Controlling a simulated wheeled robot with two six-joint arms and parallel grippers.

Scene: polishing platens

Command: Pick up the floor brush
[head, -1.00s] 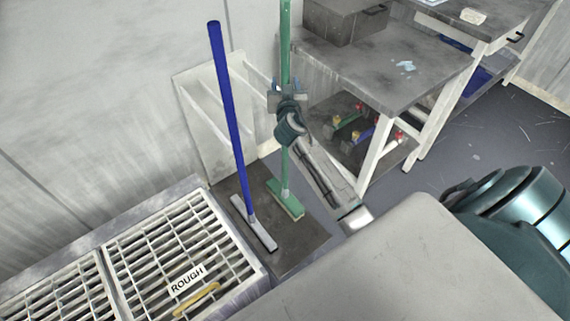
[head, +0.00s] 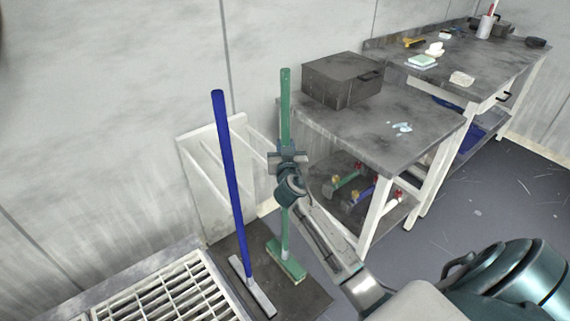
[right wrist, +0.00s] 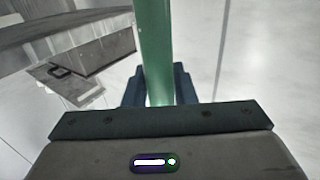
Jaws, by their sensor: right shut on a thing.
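The green floor brush (head: 287,257) stands upright on a dark mat, its green handle rising past my right gripper (head: 287,160). My right gripper is shut on the handle, a little below its top end. In the right wrist view the green handle (right wrist: 155,50) runs between the two dark fingers. A second tool with a blue handle (head: 228,185) and a pale grey head (head: 252,288) stands to the left of the green brush, apart from it. My left gripper is not in view.
A white slatted rack (head: 207,165) stands behind the handles. A grey bench (head: 365,128) with a dark box (head: 342,80) is close on the right, valves on its lower shelf. A metal grate (head: 170,298) lies at lower left. Open floor (head: 480,185) shows at right.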

